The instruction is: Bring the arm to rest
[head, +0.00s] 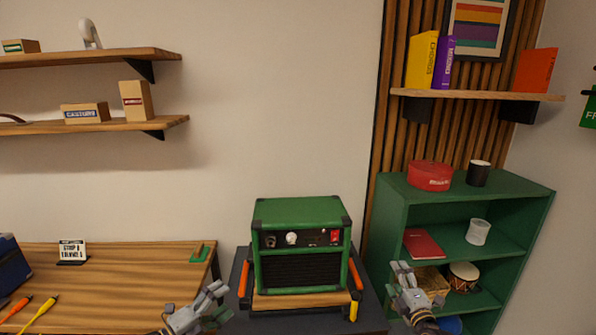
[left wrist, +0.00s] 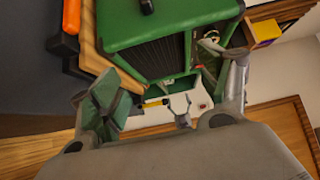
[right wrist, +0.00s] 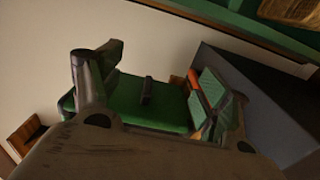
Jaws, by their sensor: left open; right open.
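My left gripper (head: 213,300) is at the bottom of the head view, left of the green amp, over the right end of the wooden table. It is open and empty. Its spread fingers show in the left wrist view (left wrist: 175,95), with the amp beyond them. My right gripper (head: 403,283) is in front of the green shelf's left side, right of the amp. It is open and empty, and its spread fingers show in the right wrist view (right wrist: 155,85). Both grippers appear apart from everything around them.
The green amp (head: 300,211) stands on a wooden board on a dark stand (head: 375,318). A wooden table (head: 130,262) is at left. The green shelf unit (head: 515,191) at right holds a red round case (head: 429,176), a black cup (head: 478,174) and a small drum (head: 463,275).

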